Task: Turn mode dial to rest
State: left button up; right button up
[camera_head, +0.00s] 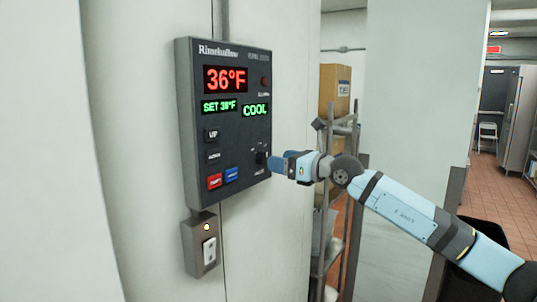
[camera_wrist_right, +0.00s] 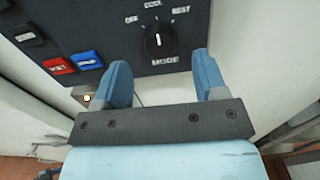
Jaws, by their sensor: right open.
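The black mode dial (camera_wrist_right: 160,42) sits at the lower right of the dark control panel (camera_head: 222,135). In the right wrist view its white pointer line points about straight up, toward the COOL label; OFF is to its left and REST to its upper right. The dial also shows small in the head view (camera_head: 261,158). My right gripper (camera_wrist_right: 161,62) is open and empty, its two blue fingers spread to either side just below the dial. In the head view the right gripper (camera_head: 275,164) is close to the panel's right edge. My left gripper is not in view.
The panel display (camera_head: 226,79) reads 36°F, SET 38°F and COOL. Red (camera_head: 215,181) and blue (camera_head: 232,174) buttons sit left of the dial. A switch box (camera_head: 201,244) is below the panel. A metal shelf with a cardboard box (camera_head: 335,90) stands behind my right arm.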

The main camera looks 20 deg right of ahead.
aim_at(263, 158)
jog(key=x, duration=0.4)
jog(key=shift+w+a+p, duration=0.25)
jog(key=shift+w+p, duration=0.05)
jog(key=shift+p, duration=0.05)
jog(key=c, duration=0.9)
